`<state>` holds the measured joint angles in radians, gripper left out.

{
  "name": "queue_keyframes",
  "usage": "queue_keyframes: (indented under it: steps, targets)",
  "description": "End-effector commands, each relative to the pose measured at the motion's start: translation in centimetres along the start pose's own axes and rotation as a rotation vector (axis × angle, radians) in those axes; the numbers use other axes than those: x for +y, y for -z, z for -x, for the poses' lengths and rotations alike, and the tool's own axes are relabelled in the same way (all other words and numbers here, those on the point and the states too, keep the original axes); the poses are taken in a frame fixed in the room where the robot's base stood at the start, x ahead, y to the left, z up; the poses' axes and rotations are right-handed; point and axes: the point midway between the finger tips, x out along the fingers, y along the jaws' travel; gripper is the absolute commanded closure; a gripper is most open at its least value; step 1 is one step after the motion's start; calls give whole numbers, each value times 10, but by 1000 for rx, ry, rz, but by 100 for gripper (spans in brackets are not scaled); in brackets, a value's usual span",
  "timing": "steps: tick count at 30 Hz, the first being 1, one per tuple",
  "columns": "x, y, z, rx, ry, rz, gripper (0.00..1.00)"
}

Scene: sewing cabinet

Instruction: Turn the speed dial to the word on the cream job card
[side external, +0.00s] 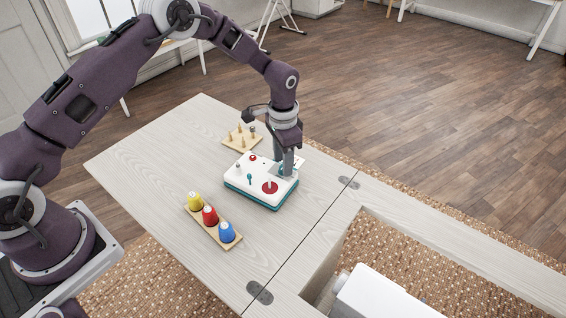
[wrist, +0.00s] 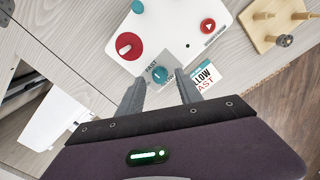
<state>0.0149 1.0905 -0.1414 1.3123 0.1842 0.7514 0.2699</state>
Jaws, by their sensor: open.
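The white control box with a teal base (side external: 252,183) stands on the table. It also fills the top of the wrist view (wrist: 180,30). The small teal speed dial (wrist: 160,74) is near its edge, with the word FAST printed beside it; I cannot tell exactly where its pointer aims. My gripper (side external: 287,170) points down over the box's right part. In the wrist view its open fingers (wrist: 161,80) stand on either side of the dial; contact is unclear. The job card (wrist: 204,77) lies beside the box, partly behind a finger, showing "LLOW" and "AST".
The box also carries a large red knob (wrist: 129,46) and a red play button (wrist: 208,26). A pegged wooden board (side external: 242,140) is behind the box. A wooden strip with yellow, red (side external: 210,215) and blue cones stands in front. The table has an opening at right.

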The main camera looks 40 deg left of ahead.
Motion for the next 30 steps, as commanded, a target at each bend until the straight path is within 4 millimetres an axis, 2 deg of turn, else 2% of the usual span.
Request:
queue_keyframes:
  steps: [3,7,11,18,20,23,25,27,29,30]
  targets:
    - [0,1,28,4,2,0,58]
    - [0,1,49,3,1,-1,58]
    - [0,0,58,0,0,0,58]
    - [0,0,59,1,0,0,58]
    - [0,-1,69,9,6,5,58]
    - [1,-14,117,45,34,33,58]
    - [5,-35,168,86,62,72,58]
    - [14,-66,217,131,89,120,58]
    - [24,-97,253,173,109,165,58]
    - [32,-120,274,203,120,197,58]
